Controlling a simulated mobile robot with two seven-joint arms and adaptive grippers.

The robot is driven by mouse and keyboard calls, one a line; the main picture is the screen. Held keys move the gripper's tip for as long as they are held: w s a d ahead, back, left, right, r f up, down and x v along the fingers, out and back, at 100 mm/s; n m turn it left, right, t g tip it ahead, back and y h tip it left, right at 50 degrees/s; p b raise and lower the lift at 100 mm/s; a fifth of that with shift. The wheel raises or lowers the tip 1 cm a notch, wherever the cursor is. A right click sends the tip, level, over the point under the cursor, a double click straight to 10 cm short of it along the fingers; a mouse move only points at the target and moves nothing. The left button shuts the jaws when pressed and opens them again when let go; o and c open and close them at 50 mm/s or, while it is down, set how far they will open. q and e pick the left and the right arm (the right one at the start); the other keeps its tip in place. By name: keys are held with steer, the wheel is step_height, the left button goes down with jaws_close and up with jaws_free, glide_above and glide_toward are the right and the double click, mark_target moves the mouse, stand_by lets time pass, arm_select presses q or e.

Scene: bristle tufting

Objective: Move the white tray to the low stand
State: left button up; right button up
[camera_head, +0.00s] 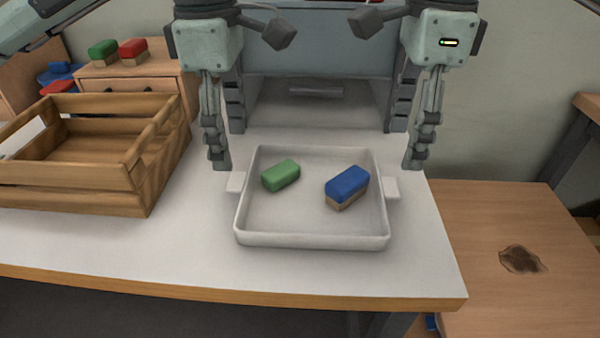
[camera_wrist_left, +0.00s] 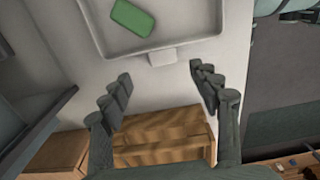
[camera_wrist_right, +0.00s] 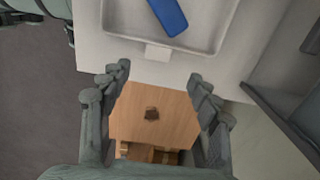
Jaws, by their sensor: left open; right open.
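The white tray (camera_head: 312,240) sits on the white table with a small handle on each side. Inside it lie a green block (camera_head: 281,176) and a blue block with a tan underside (camera_head: 347,187). My left gripper (camera_head: 228,148) is open and empty by the left handle (camera_head: 236,182); in the left wrist view the handle (camera_wrist_left: 163,57) is just beyond the fingertips. My right gripper (camera_head: 405,147) is open and empty by the right handle (camera_head: 391,187), which shows just past its fingertips in the right wrist view (camera_wrist_right: 158,52). The low wooden stand (camera_head: 480,220), dark-stained on top, is at the right.
A slatted wooden crate (camera_head: 75,170) stands on the table's left. Behind it, a wooden drawer unit (camera_head: 140,87) carries a green brush (camera_head: 103,52) and a red brush (camera_head: 133,52). The table's front edge (camera_head: 230,287) and right edge are clear. The stand's top looks free.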

mark_target(235, 179)
steer(key=shift+d+r, duration=0.1)
steer(key=shift+d, duration=0.1)
arm_select(q)
steer(key=shift+s, duration=0.3)
arm_select(e)
steer(key=shift+s, duration=0.3)
arm_select(q)
steer(key=shift+f, duration=3.9)
arm_select(e)
steer(key=shift+f, duration=3.85)
arm_select(q)
steer(key=c, duration=1.4)
arm_select(e)
steer(key=shift+w, duration=0.1)
steer(key=c, duration=1.4)
